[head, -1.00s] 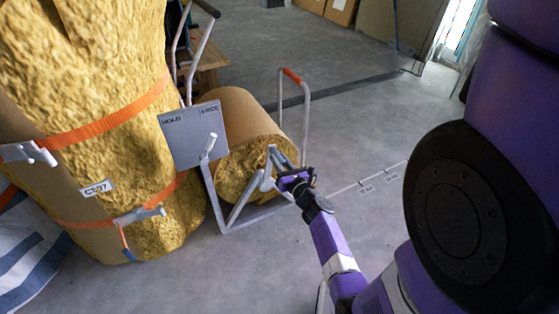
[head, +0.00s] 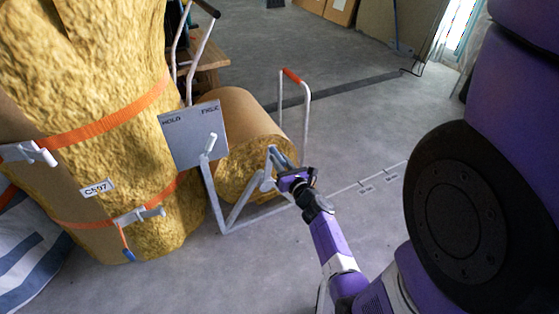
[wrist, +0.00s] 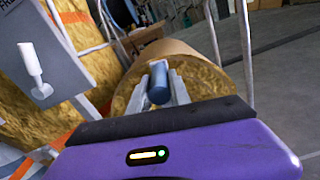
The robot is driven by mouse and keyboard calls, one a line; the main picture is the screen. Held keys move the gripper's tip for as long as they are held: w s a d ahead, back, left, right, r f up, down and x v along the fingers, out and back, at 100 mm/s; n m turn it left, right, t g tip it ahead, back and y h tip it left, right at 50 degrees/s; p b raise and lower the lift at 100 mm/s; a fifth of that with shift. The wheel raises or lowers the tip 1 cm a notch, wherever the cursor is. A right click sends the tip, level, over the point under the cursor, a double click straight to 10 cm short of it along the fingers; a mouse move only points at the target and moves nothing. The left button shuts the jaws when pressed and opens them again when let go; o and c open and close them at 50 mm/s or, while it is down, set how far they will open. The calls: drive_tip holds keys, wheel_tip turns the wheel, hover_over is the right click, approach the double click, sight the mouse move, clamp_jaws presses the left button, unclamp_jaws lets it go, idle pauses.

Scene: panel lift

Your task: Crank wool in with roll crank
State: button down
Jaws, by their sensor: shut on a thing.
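The wool roll (head: 245,135), yellow with a brown paper face, lies in a grey tube frame in the head view. It also fills the middle of the wrist view (wrist: 200,75). The roll crank (head: 272,165) is a grey arm at the roll's near end. Its blue-grey handle (wrist: 158,86) shows in the wrist view between my fingers. My gripper (head: 290,178) is shut on this handle; the gripper hides part of the crank in the head view. A grey plate (head: 193,135) with a white lever (head: 210,143) stands left of the roll, marked HOLD on its left side.
A large strapped wool bundle (head: 110,120) with a label stands close on the left. A frame handle with a red grip (head: 291,76) rises behind the roll. A wooden bench (head: 207,62) stands behind. The floor right of the roll is clear.

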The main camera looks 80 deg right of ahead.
idle(0.5)
drive_tip(key=shift+s+d+f+m, duration=0.15)
drive_tip(key=shift+s+d+m, duration=0.25)
drive_tip(key=shift+s+d, duration=0.1)
drive_tip(key=shift+s+d+f+m, duration=0.15)
drive_tip(key=shift+s+d+m, duration=0.25)
drive_tip(key=shift+s, duration=0.1)
drive_tip(key=c, duration=1.2)
unclamp_jaws()
drive_tip(key=shift+a, duration=0.1)
drive_tip(key=v, duration=0.7)
drive_tip(key=shift+s+a+p, duration=0.25)
drive_tip(key=shift+s+p, duration=0.05)
drive_tip(key=shift+p, duration=0.1)
